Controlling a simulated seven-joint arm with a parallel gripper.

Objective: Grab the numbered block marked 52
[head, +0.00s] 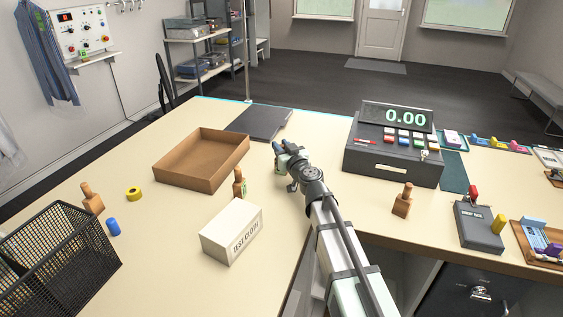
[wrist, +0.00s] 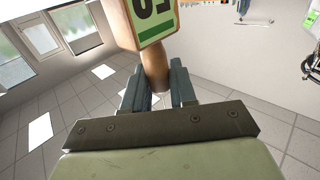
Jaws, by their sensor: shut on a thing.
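My gripper (head: 281,152) is above the middle of the table in the head view. In the wrist view its two fingers (wrist: 156,84) are shut on the round wooden handle of a numbered block (wrist: 153,24). The block has a pale label with dark digits and a green stripe; the label is cut off by the top edge, so I cannot read the number fully. In the head view the held block is mostly hidden by the gripper. Other wooden handled blocks stand at the left (head: 92,199), in the middle (head: 239,184) and at the right (head: 402,201).
A shallow brown tray (head: 203,160) and a white box (head: 231,232) lie left of my arm. A black mesh basket (head: 60,255) is at the near left. A cash register (head: 393,160) stands to the right. A dark folder (head: 259,122) lies at the back.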

